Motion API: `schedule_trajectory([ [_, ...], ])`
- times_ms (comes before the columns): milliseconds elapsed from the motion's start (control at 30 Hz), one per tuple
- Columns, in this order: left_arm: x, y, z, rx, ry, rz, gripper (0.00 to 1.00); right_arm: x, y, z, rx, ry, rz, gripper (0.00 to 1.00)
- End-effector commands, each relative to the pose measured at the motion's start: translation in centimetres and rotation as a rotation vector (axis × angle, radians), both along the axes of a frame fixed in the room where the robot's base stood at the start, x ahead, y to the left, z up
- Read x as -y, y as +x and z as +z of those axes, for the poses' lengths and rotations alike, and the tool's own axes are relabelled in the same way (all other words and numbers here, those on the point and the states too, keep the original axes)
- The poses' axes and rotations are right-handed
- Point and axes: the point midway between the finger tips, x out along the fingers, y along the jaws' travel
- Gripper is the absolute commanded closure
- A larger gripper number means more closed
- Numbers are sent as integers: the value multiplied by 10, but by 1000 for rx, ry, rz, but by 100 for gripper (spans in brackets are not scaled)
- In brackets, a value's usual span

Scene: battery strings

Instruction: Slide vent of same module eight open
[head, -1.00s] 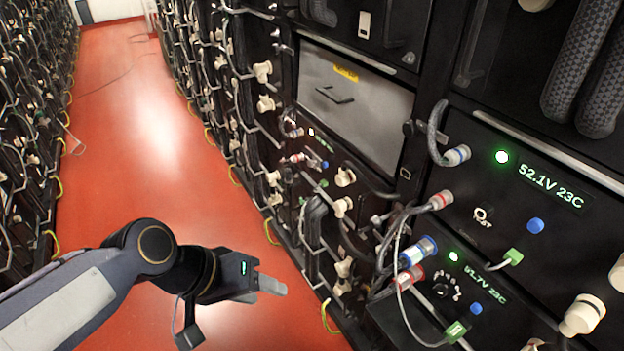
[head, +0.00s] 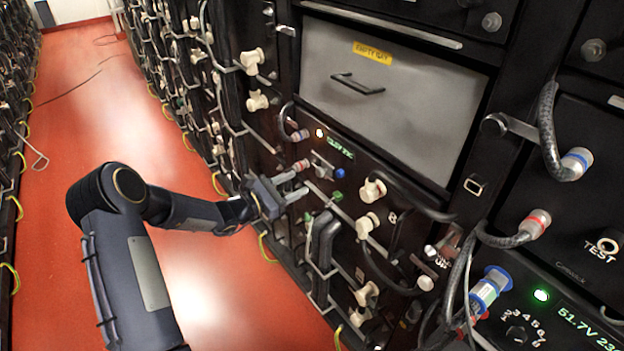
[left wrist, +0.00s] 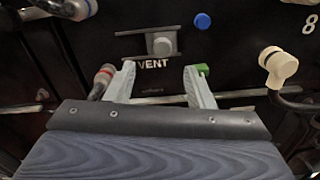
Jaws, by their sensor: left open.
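The module with the number 8 (left wrist: 309,25) has a small grey vent slide (left wrist: 162,45) above the label VENT (left wrist: 152,64). In the head view the vent slide (head: 322,165) sits on the module front below the empty bay drawer. I cannot tell how far the slide is open. My left gripper (head: 292,186) reaches the module front from the left. In the left wrist view its two fingers (left wrist: 159,70) are apart and empty, with the tips below the vent slide, one at each side of the label. My right gripper is not in view.
A blue button (left wrist: 202,20) and a green plug (left wrist: 203,69) sit right of the vent. A red-banded connector (left wrist: 103,78) is close by the left finger. A cream connector (left wrist: 278,65) sticks out at the right.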

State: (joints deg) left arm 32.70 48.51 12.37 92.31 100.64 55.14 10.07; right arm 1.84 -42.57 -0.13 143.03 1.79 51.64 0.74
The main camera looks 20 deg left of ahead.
Motion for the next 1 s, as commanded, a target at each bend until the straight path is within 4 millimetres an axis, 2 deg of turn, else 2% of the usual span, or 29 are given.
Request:
schedule_trajectory([
  [200, 25, 28, 1, 1, 2, -5, 51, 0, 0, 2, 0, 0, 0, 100],
  [400, 38, 46, 1, 0, 2, -5, 51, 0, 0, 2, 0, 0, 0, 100],
  [733, 41, 50, 1, 0, 3, -4, 51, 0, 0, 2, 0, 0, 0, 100],
  [767, 41, 50, 1, 0, 3, -4, 53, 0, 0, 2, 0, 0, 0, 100],
  [1000, 41, 50, 1, 0, 4, -5, 84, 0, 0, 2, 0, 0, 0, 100],
])
